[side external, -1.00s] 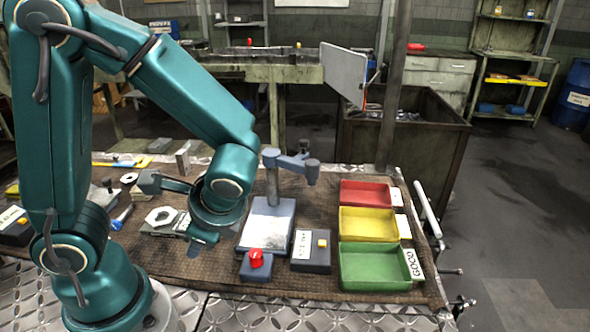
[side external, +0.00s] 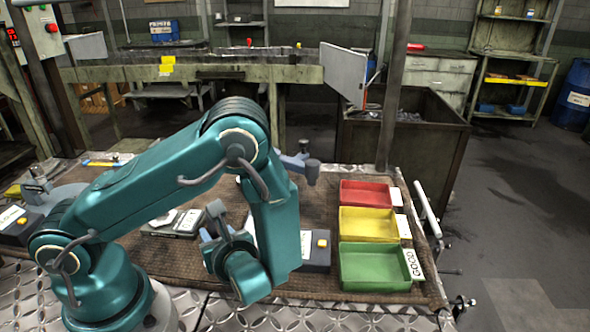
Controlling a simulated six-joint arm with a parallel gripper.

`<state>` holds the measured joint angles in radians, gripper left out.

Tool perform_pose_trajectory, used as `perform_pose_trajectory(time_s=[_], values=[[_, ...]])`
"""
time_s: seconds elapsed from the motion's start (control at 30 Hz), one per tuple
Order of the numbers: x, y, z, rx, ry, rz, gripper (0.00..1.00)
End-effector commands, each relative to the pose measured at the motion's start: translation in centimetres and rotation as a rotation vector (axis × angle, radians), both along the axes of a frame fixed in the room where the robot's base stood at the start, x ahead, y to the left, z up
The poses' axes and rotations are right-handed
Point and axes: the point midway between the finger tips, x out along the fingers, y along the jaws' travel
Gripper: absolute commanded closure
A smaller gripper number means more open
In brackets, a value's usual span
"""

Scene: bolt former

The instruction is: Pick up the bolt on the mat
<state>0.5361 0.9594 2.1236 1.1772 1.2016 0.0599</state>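The brown woven mat (side external: 330,181) covers the bench top. I cannot make out a bolt on it in this view; my arm covers part of the mat's middle. My gripper (side external: 216,224) is low over the front middle of the mat, left of the label box and partly hidden by my wrist. I cannot tell whether its fingers are apart or closed, or whether anything is between them.
Red (side external: 366,193), yellow (side external: 368,223) and green (side external: 374,267) trays stand in a column at the right; the green one is beside a "GOOD" label (side external: 412,264). A grey post fixture (side external: 308,169) is partly hidden behind my arm.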

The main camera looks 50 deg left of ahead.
Motion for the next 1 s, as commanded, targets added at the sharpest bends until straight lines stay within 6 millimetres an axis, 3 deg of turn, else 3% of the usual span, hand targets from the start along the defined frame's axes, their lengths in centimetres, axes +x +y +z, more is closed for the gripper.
perform_pose_trajectory(time_s=[0.2, 0.47, 0.5, 0.6, 1.0], values=[[0.2, 1.8, -0.8, -0.001, 0.000, 0.003, 0.66], [0.3, 2.0, -0.9, -0.002, -0.001, 0.001, 0.66], [0.3, 2.0, -0.8, -0.002, -0.001, 0.001, 0.69], [0.3, 2.0, -0.8, -0.002, -0.001, 0.001, 1.00], [0.3, 1.9, -0.7, -0.002, -0.002, 0.001, 1.00]])
